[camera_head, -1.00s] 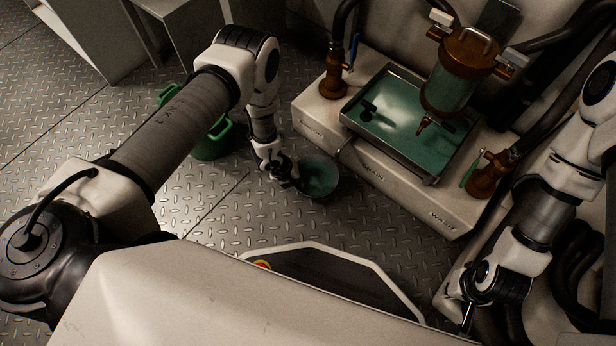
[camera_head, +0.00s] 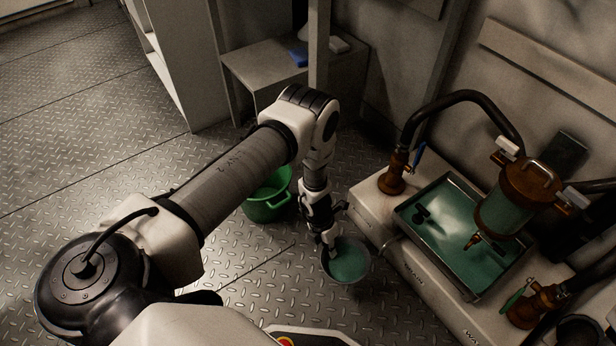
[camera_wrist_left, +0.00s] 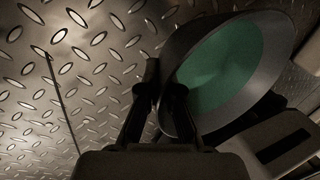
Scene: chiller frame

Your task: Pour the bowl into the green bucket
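A dark bowl (camera_head: 345,262) holding green liquid hangs above the floor, its rim pinched by my left gripper (camera_head: 330,240). In the left wrist view the two fingers (camera_wrist_left: 166,95) close on the near wall of the bowl (camera_wrist_left: 262,85). The green bucket (camera_head: 268,203) stands on the floor, left of the bowl and partly hidden behind my left arm. The bucket's inside shows only in part. The bowl is apart from the bucket. My right gripper is out of view.
A white bench (camera_head: 392,238) with a metal tray (camera_head: 485,283) of green liquid stands right of the bowl. A brown filter vessel (camera_head: 512,200) and hoses are over it. A grey table (camera_head: 262,72) stands behind the bucket. Open plate floor (camera_head: 100,130) lies to the left.

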